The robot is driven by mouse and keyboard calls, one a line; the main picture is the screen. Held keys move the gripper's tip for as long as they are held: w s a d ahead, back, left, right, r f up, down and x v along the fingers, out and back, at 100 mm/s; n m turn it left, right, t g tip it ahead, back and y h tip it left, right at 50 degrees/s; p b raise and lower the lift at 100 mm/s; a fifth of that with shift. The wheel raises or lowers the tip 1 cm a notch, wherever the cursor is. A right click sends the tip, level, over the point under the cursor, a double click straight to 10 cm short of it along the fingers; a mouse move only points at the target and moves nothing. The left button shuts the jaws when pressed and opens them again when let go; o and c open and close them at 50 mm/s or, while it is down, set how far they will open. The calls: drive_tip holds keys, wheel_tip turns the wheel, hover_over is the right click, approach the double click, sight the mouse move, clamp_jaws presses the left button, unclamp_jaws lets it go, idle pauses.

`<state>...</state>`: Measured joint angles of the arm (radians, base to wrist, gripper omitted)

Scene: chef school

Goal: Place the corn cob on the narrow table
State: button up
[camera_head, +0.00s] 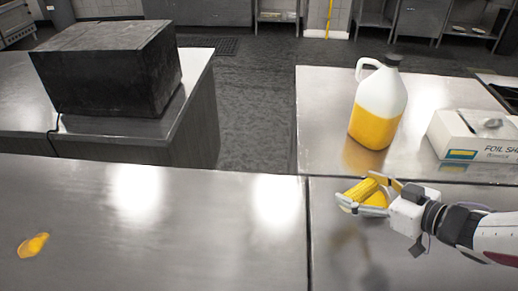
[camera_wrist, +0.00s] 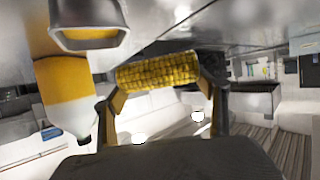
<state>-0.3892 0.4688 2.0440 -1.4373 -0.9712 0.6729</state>
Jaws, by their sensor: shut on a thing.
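The yellow corn cob (camera_head: 367,189) is between the fingers of my gripper (camera_head: 364,197), at the right of the head view. In the wrist view the cob (camera_wrist: 157,75) lies crosswise between the two fingertips, with its kernels showing. My gripper is shut on it. In the head view it is over the steel tops near the seam between the front right table (camera_head: 335,262) and the back right table (camera_head: 321,98). I cannot tell the exact height of the cob, or which top is the narrow table.
A jug (camera_head: 378,104) of yellow liquid stands just behind my gripper, with a foil sheet box (camera_head: 476,137) to its right. A black box (camera_head: 110,68) sits on the back left table. A small orange-yellow item (camera_head: 33,245) lies on the front left table (camera_head: 165,225), otherwise clear.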

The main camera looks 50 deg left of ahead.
drive_tip(key=s+a+r+n+g, duration=0.1)
drive_tip(key=s+a+n+g, duration=0.1)
drive_tip(key=s+a, duration=0.6)
drive_tip(key=s+a+r+n+g, duration=0.1)
drive_tip(key=s+a+n+g, duration=0.2)
drive_tip(key=s+a, duration=0.6)
drive_tip(key=a+g, duration=0.1)
drive_tip(key=a, duration=0.5)
drive_tip(key=shift+r+h, duration=0.4)
drive_tip(key=shift+g, duration=0.3)
drive_tip(key=shift+f, duration=3.15)
drive_tip(key=shift+f, duration=1.85)
drive_tip(key=shift+f, duration=0.15)
drive_tip(key=o, duration=1.1)
